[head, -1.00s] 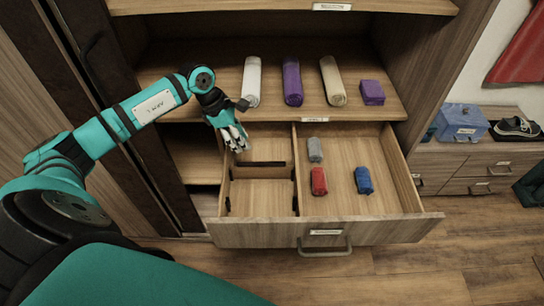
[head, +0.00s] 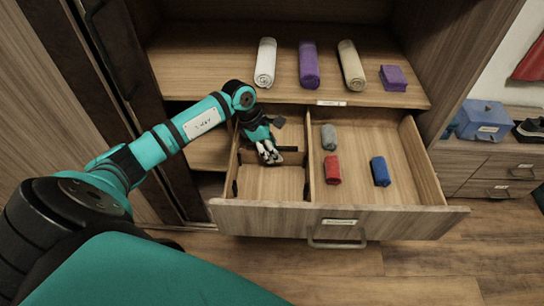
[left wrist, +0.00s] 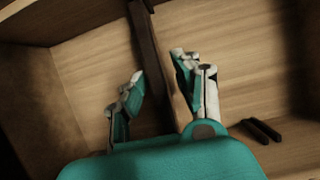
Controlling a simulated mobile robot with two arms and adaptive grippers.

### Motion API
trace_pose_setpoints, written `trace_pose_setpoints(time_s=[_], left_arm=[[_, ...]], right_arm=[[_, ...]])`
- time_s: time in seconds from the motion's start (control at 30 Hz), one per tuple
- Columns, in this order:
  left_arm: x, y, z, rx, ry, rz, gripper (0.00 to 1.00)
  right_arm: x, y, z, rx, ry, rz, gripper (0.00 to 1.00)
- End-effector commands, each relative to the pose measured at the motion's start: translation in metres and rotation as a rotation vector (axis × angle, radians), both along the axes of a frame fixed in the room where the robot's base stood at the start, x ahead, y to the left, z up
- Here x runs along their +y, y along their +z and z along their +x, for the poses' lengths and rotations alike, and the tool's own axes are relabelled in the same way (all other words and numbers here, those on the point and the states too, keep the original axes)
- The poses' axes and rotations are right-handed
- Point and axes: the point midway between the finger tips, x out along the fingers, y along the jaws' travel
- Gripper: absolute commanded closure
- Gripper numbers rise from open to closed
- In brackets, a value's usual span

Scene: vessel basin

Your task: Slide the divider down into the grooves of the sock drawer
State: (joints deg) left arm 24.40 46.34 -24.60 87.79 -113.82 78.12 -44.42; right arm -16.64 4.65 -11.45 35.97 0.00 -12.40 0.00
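The divider (head: 292,158), a wooden board with a dark top edge, stands across the rear part of the drawer's left compartment. My left gripper (head: 270,157) points down over it and hides part of it. In the left wrist view the divider's dark edge (left wrist: 150,60) runs between the two spread fingers of my left gripper (left wrist: 160,95), with a gap at the left finger. The open sock drawer (head: 258,216) has dark grooves (head: 234,188) on the left compartment's walls, nearer the front; a dark pair also shows in the left wrist view (left wrist: 262,131). My right gripper is out of view.
The drawer's right compartment holds a grey roll (head: 329,137), a red roll (head: 332,169) and a blue roll (head: 380,171). The shelf (head: 215,60) above holds several rolled and folded cloths. A fixed partition (head: 310,165) separates the compartments. The left compartment's front floor is clear.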

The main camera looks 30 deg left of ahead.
Motion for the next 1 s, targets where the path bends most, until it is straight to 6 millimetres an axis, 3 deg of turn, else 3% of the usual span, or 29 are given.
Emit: trace_pose_setpoints(time_s=[0.03,0.13,0.47,0.73,1.0], left_arm=[[-0.005,-0.014,0.002,0.002,-0.001,-0.005,0.68],[-0.009,-0.026,0.005,0.000,-0.001,-0.004,0.68],[-0.011,-0.031,0.007,-0.001,-0.001,-0.001,0.68],[-0.011,-0.031,0.007,-0.001,0.000,-0.001,1.00],[-0.011,-0.031,0.007,-0.001,0.000,-0.001,1.00]], right_arm=[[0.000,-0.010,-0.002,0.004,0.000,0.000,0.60],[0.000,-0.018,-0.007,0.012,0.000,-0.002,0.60],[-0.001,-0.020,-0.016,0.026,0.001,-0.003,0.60],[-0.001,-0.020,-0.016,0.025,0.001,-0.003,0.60],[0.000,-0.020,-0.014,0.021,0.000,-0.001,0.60]])
